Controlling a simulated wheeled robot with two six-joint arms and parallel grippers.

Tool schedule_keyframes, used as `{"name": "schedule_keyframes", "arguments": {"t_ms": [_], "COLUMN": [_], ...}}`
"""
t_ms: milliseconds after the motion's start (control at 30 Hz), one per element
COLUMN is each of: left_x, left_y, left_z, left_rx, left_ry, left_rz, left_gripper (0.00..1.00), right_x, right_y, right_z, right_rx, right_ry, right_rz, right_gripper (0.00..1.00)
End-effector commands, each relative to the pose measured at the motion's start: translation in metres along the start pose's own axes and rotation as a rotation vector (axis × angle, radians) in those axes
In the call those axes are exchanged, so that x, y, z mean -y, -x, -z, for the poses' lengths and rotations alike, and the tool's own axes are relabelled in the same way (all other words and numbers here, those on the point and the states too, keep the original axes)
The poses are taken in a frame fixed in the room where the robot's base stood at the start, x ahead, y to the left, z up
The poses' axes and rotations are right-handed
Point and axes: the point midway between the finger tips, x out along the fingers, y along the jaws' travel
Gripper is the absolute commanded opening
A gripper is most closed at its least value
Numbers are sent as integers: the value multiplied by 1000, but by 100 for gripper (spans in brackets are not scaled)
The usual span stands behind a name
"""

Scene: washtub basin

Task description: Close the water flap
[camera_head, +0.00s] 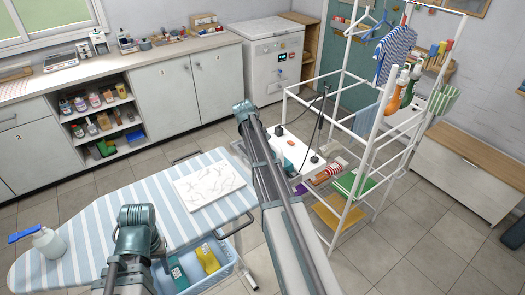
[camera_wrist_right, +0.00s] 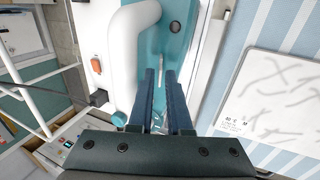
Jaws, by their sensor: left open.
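In the right wrist view, the two dark blue fingers of my right gripper (camera_wrist_right: 159,75) stand a little apart, with a narrow gap and nothing seen held. They are over a white appliance (camera_wrist_right: 134,22) with a teal inset and a thick white handle-like bar on the left. A clear part shows around the finger bases; I cannot tell whether it is the water flap or how far it stands open. In the head view my right arm hides much of this area. My left arm is over the striped ironing board (camera_head: 98,212); its fingers are hard to make out.
A white patterned sheet (camera_head: 210,181) lies on the board. A blue basket (camera_head: 222,268) with bottles is below it. A white drying rack (camera_head: 362,150) with clothes stands to the right. Floor is clear at the lower right.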

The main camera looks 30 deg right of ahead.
Motion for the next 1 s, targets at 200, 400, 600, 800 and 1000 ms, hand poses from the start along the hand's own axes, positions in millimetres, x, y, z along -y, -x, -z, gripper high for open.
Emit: {"name": "schedule_keyframes", "arguments": {"t_ms": [200, 400, 600, 800, 1000], "left_x": [0, 0, 0, 0, 0], "left_y": [0, 0, 0, 0, 0], "left_z": [0, 0, 0, 0, 0], "left_rx": [0, 0, 0, 0, 0], "left_ry": [0, 0, 0, 0, 0], "left_rz": [0, 0, 0, 0, 0], "left_gripper": [50, 50, 50, 50, 50], "right_x": [0, 0, 0, 0, 0], "right_y": [0, 0, 0, 0, 0], "right_z": [0, 0, 0, 0, 0], "right_rx": [0, 0, 0, 0, 0], "right_ry": [0, 0, 0, 0, 0], "right_rz": [0, 0, 0, 0, 0], "right_gripper": [0, 0, 0, 0, 0]}}
